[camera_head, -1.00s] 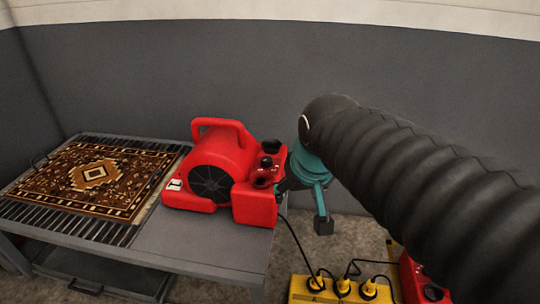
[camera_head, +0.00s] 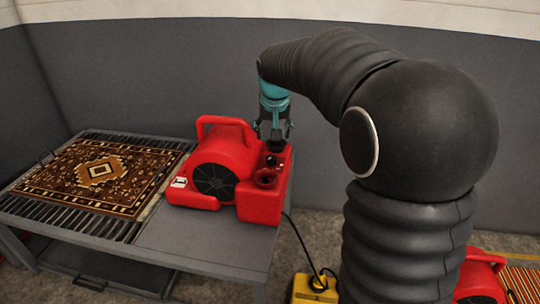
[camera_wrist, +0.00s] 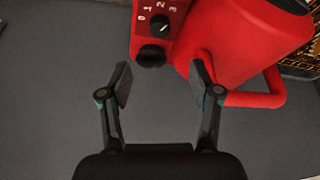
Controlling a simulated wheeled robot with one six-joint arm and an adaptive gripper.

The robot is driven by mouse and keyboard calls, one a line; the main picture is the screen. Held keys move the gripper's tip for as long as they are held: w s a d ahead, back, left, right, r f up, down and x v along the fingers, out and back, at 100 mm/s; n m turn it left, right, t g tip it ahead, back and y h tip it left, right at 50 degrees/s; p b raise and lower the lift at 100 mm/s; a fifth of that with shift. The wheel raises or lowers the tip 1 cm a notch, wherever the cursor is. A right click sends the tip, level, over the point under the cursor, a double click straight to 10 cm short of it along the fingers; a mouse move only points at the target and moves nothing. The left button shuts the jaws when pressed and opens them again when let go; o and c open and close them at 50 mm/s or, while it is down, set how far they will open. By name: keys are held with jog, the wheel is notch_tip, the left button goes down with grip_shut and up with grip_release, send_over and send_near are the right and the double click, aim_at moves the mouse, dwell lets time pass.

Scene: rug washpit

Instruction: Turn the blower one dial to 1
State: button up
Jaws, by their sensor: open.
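The red blower (camera_head: 222,152) stands on the grey table, its control panel on its right side. In the wrist view the black dial (camera_wrist: 160,25) has a white pointer mark and small white numerals around it; the number it points to is hard to read. A black round knob (camera_wrist: 151,56) sits just below the dial in that view. My gripper (camera_wrist: 162,78) is open and empty, its fingertips spread below the knob in the picture. In the head view my gripper (camera_head: 273,132) points down above the panel's far end. Contact is not visible.
A patterned rug (camera_head: 98,175) lies on the slatted left part of the table (camera_head: 205,243). The wall is close behind. A yellow power box (camera_head: 314,288) with black cables stands on the floor; another red machine (camera_head: 482,276) is at lower right.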

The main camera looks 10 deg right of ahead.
aim_at(272, 157)
jog(key=x, duration=1.2)
jog(key=shift+f, duration=0.45)
jog(key=c, duration=1.1)
